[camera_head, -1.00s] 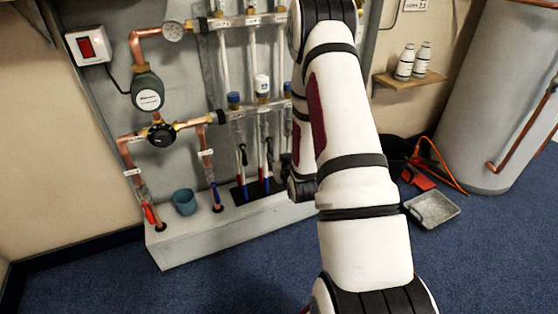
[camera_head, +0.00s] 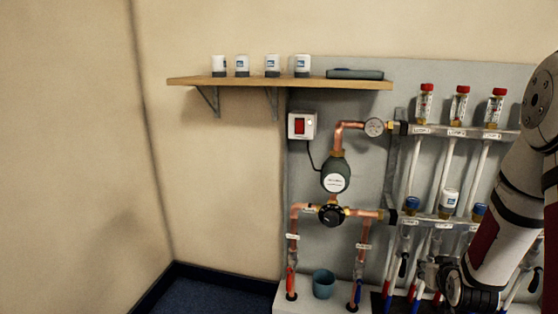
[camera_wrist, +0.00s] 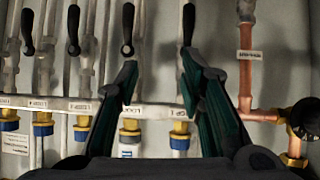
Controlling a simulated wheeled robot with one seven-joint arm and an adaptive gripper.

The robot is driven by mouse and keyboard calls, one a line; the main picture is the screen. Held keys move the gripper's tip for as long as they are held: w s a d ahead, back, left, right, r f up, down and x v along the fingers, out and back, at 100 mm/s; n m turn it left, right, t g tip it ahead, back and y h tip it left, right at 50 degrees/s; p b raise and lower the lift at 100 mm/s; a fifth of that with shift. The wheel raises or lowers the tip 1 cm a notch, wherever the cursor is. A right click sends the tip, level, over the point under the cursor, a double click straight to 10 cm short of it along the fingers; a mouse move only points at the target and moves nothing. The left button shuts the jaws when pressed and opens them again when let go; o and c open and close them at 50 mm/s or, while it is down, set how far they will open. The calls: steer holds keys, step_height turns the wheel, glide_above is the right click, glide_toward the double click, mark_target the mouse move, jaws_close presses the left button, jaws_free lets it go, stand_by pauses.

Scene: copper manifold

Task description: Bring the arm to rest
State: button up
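My gripper (camera_wrist: 158,95) shows in the wrist view with its two dark, green-lined fingers spread apart and nothing between them. Beyond the fingers is the lower manifold bar (camera_wrist: 60,104), with blue-and-brass fittings and black lever handles; this view looks upside down. In the head view my white arm comes in at the right edge, and the dark gripper (camera_head: 450,283) is low in front of the manifold pipes. Whether it touches any pipe cannot be told.
A wooden shelf (camera_head: 280,82) on the wall holds several white-capped containers and a dark flat item. A switch box (camera_head: 301,126), pump (camera_head: 336,176) and black dial valve (camera_head: 331,215) sit left of the manifold. A blue cup (camera_head: 323,284) stands on the ledge. The left wall is bare.

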steer(key=s+a+r+n+g+y, duration=0.15)
steer(key=s+a+r+g, duration=0.35)
steer(key=s+a+r, duration=0.8)
steer(key=s+a+r+n+g+y, duration=0.1)
steer(key=s+a+r+g, duration=0.15)
steer(key=s, duration=0.65)
steer(key=s+a+r+g+y, duration=0.15)
steer(key=s+a, duration=0.25)
steer(key=s, duration=0.4)
steer(key=s+a+r+n+g, duration=0.1)
steer(key=s+a+r, duration=0.25)
steer(key=s, duration=0.55)
step_height(320, 180, up, 36)
steer(key=t+p, duration=0.4)
steer(key=p, duration=3)
steer(key=shift+p, duration=0.4)
